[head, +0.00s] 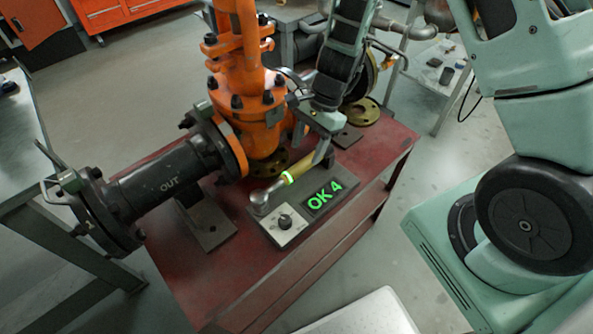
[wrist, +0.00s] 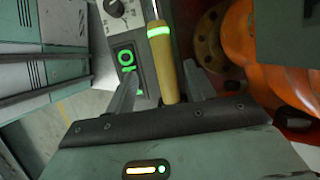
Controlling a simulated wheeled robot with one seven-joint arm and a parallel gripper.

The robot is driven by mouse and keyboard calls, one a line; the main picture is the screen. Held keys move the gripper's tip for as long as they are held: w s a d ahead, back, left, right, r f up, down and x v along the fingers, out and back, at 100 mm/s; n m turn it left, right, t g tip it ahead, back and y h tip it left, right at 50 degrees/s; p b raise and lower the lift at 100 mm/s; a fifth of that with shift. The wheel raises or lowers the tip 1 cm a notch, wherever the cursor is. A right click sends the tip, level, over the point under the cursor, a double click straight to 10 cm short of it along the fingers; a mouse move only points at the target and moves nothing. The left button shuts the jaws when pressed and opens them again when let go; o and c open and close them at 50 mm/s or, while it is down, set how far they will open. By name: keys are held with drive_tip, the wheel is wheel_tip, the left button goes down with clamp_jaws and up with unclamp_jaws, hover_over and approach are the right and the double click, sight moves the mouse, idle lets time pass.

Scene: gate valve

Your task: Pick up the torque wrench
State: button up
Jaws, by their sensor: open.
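The torque wrench (head: 296,174) has a yellow handle with a glowing green ring and a grey metal head. It lies along a grey box (head: 341,203) whose green display reads "OK 4". My gripper (head: 309,154) is above the handle end, pointing down. In the wrist view, the yellow handle (wrist: 166,75) stands between the two open fingers of my gripper (wrist: 160,70), with gaps visible on both sides. The lower handle end is hidden behind my gripper's body. Whether the fingertips reach down to handle height I cannot tell.
The box has a dial (head: 285,221) on a white panel. All rest on a red table (head: 190,275). Loose brass flanges (head: 361,112) lie at the back.

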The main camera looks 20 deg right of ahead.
sight(298, 166)
drive_tip(key=shift+x, duration=3.95)
drive_tip(key=shift+w+a+r, duration=0.1)
drive_tip(key=shift+w, duration=0.1)
clamp_jaws()
